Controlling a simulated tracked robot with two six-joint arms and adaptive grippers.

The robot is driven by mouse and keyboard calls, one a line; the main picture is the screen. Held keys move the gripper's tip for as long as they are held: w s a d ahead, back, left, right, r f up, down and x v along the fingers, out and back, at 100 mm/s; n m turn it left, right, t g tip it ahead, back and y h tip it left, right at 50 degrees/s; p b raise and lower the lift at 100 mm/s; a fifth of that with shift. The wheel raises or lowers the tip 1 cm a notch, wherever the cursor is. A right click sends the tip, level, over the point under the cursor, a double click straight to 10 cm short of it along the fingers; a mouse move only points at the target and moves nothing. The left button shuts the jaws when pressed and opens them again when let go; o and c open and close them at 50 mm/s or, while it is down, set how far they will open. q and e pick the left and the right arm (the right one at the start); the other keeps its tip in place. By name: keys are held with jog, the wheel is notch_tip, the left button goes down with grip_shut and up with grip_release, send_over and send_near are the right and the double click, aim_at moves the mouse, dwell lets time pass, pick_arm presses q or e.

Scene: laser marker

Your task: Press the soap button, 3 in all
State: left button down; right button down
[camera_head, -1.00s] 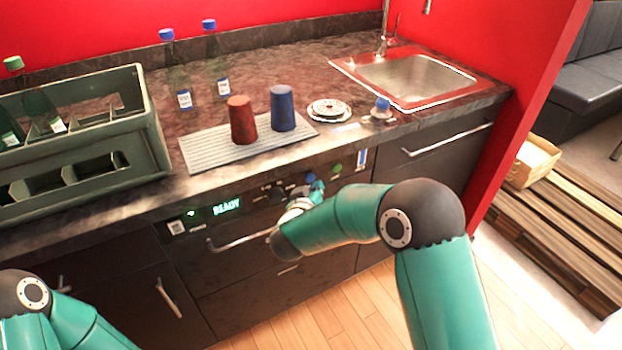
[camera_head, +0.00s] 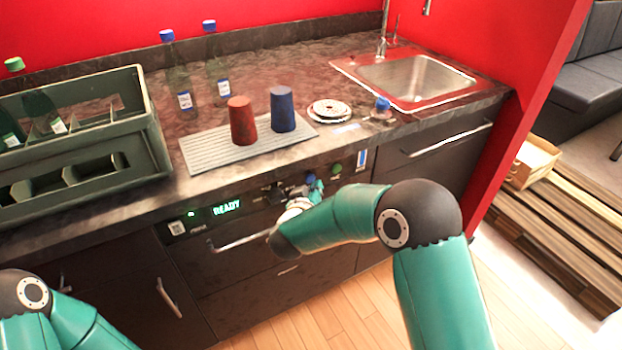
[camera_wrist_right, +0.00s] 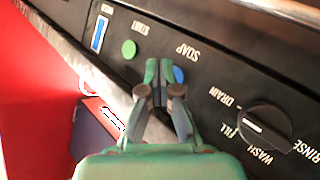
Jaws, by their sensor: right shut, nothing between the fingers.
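The dishwasher's front panel (camera_head: 262,200) sits under the counter edge, with a lit green READY display (camera_head: 227,207). In the right wrist view the blue soap button (camera_wrist_right: 179,75) lies beside the word SOAP, partly hidden by the fingers. My right gripper (camera_wrist_right: 158,66) is shut and empty, its tips right at the button; I cannot tell whether they touch it. In the head view the right gripper (camera_head: 314,187) is at the panel, in front of the blue button (camera_head: 310,178). Only my left arm's links show at the lower left; its gripper is out of view.
A green start button (camera_wrist_right: 129,49) and a black dial (camera_wrist_right: 265,126) flank the soap button. A handle (camera_head: 240,243) runs below the panel. On the counter are a crate (camera_head: 150,150), a red cup (camera_head: 242,121) and a blue cup (camera_head: 283,109).

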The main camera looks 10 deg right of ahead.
jog(key=shift+w, duration=0.25)
jog(key=shift+w+a+r+p, duration=0.1)
jog(key=shift+w+a+p, duration=0.1)
jog(key=shift+w+p, duration=0.15)
dwell(0.7)
jog(key=shift+s, duration=0.1)
jog(key=shift+s+d, duration=0.25)
jog(key=shift+s, duration=0.4)
jog(key=shift+s, duration=0.1)
jog(key=s, duration=0.2)
jog(key=s+d, duration=0.1)
jog(key=s, duration=0.1)
jog(key=shift+s+d, duration=0.15)
jog(key=shift+s, duration=0.2)
dwell(1.9)
